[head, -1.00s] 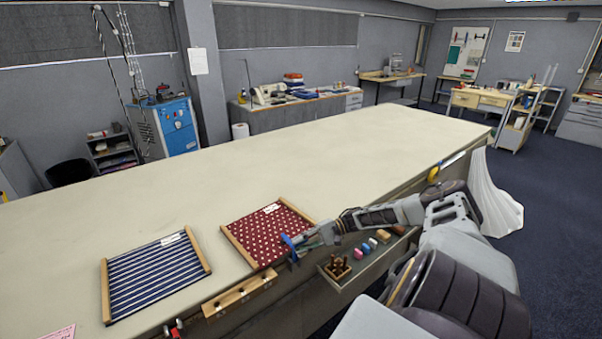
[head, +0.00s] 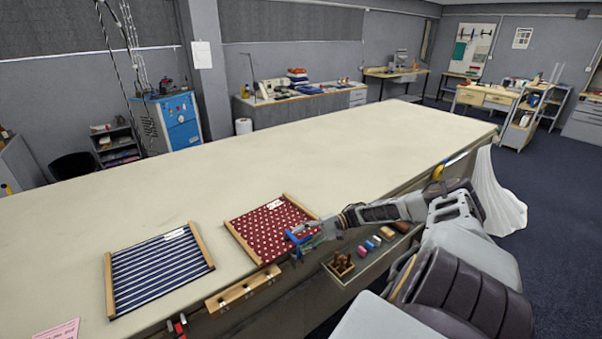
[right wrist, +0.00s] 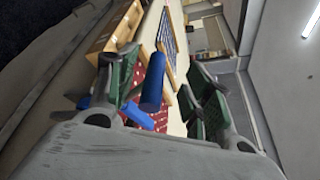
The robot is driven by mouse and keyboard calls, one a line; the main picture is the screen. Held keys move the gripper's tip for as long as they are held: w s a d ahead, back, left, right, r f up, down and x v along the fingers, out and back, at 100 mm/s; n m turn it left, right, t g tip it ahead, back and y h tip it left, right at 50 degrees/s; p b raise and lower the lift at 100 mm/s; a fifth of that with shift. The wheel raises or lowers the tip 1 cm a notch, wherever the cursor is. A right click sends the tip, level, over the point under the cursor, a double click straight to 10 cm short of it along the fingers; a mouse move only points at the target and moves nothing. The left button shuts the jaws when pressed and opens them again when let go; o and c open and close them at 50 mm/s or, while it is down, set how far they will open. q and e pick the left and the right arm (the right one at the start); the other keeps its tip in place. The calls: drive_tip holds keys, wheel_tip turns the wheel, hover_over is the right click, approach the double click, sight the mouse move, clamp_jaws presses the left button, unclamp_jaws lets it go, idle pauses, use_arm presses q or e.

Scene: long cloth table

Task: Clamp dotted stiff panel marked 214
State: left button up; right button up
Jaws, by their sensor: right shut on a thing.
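The dotted panel (head: 262,223) is dark red with white dots and has wooden bars along two sides. It lies flat near the table's front edge, with a small white label whose text I cannot read. My right gripper (head: 302,241) is at its front right corner, shut on a blue clamp (head: 292,237). In the right wrist view the blue clamp (right wrist: 153,82) sits between the green-padded fingers, with the dotted panel (right wrist: 131,82) behind it. I cannot tell whether the clamp touches the panel. My left gripper is not in view.
A blue striped panel (head: 160,270) lies to the left. A wooden block with holes (head: 243,291) and a red clamp (head: 178,326) are at the front edge. A tray (head: 362,262) with a peg holder and small coloured blocks is below right. The table (head: 330,150) behind is clear.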

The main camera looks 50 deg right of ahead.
drive_tip(key=v, duration=1.1)
drive_tip(key=shift+s+d, duration=0.15)
drive_tip(key=shift+d, duration=0.15)
drive_tip(key=shift+a, duration=0.1)
drive_tip(key=w+a+f+n+t+h, duration=0.2)
drive_tip(key=a+f+h, duration=0.1)
drive_tip(key=f, duration=0.7)
drive_tip(key=w+a+f+n+t+h, duration=0.2)
drive_tip(key=f, duration=0.8)
drive_tip(key=s+a+f+n+g+h+b, duration=0.1)
drive_tip(key=s+a+f+h, duration=0.15)
drive_tip(key=f, duration=0.65)
drive_tip(key=s+a+f+n+h, duration=0.2)
drive_tip(key=a+f+h, duration=0.15)
drive_tip(key=f, duration=0.65)
drive_tip(key=s+a+f+n+g+h, duration=0.2)
drive_tip(key=s+a+f+n+g, duration=0.2)
drive_tip(key=s+a+f, duration=0.85)
drive_tip(key=s+a+f+n+g, duration=0.2)
drive_tip(key=s+a+f+g, duration=0.1)
drive_tip(key=s+a, duration=0.4)
drive_tip(key=s+a+f+n+g+b, duration=0.1)
drive_tip(key=s+a+f, duration=0.5)
drive_tip(key=s, duration=0.6)
drive_tip(key=shift+s+a+n+g, duration=0.3)
drive_tip(key=shift+a+n+g, duration=0.25)
drive_tip(key=shift+g, duration=0.55)
